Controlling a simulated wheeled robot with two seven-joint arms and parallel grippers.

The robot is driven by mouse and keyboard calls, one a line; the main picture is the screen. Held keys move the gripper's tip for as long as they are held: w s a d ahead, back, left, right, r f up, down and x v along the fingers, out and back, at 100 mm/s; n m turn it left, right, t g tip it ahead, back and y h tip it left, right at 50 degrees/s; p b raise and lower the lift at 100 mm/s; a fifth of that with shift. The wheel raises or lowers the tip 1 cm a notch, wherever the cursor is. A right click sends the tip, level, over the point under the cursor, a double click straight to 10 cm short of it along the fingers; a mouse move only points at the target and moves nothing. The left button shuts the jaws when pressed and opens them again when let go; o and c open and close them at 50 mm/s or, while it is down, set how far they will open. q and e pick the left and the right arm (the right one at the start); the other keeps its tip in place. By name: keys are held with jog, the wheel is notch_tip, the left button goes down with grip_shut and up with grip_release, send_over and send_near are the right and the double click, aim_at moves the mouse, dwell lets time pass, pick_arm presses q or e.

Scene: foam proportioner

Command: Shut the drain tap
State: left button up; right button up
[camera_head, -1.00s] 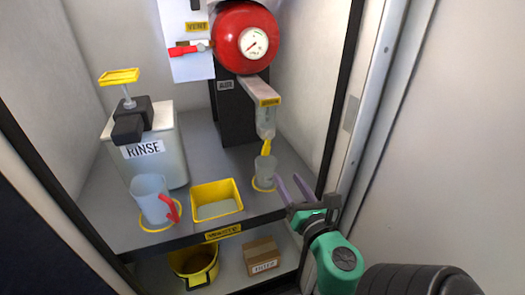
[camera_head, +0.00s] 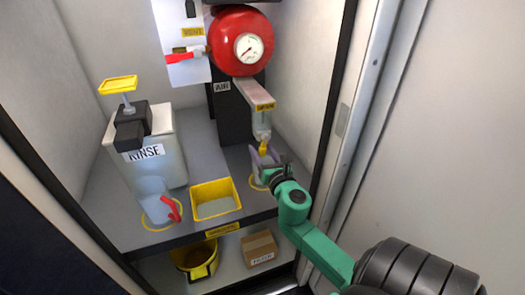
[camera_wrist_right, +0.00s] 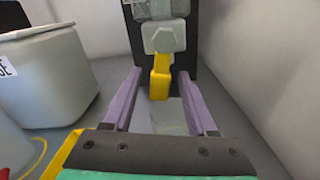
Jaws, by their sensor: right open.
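The drain tap is a small yellow handle (camera_head: 263,147) under a clear bowl (camera_head: 261,125) that hangs from a labelled bracket below the red tank. In the right wrist view the yellow handle (camera_wrist_right: 160,76) hangs down below a pale fitting (camera_wrist_right: 164,37). My right gripper (camera_head: 264,157) is open, with its purple fingers either side of the handle in the picture; I cannot tell whether they touch it. It also shows in the right wrist view (camera_wrist_right: 157,103). A clear cup (camera_head: 257,172) stands under the tap, partly hidden by the gripper. My left gripper is not in view.
A red tank (camera_head: 237,40) with a gauge stands at the back. On the shelf are the rinse container (camera_head: 160,165), a jug (camera_head: 152,198) with a red handle and a yellow tray (camera_head: 216,198). A bucket (camera_head: 196,262) and a cardboard box (camera_head: 259,248) are below. The cabinet's right wall is close.

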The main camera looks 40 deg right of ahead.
jog(key=shift+c, duration=0.3)
grip_shut()
jog(key=shift+a+m, duration=0.15)
jog(key=shift+m, duration=0.15)
jog(key=m, duration=0.1)
jog(key=a+m, duration=0.1)
jog(key=shift+w+r+m+p, duration=0.15)
jog(key=shift+r+m+p, duration=0.1)
jog(key=shift+m+p, duration=0.05)
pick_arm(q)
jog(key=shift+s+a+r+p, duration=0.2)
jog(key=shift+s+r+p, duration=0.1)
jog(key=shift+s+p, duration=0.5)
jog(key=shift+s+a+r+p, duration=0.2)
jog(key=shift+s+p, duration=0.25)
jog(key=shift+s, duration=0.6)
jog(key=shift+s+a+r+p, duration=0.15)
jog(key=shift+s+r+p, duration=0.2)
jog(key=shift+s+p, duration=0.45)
pick_arm(e)
jog(key=shift+w+a+r+m, duration=0.15)
jog(key=shift+a+r+m, duration=0.4)
jog(key=shift+m, duration=1.5)
jog(key=shift+w+a+r+m, duration=0.2)
jog(key=shift+r+m, duration=0.65)
jog(key=shift+m, duration=1.25)
jog(key=shift+w+a+r+m, duration=0.1)
jog(key=shift+a+r+m, duration=0.45)
jog(key=shift+m, duration=1.5)
jog(key=shift+d+r, duration=0.15)
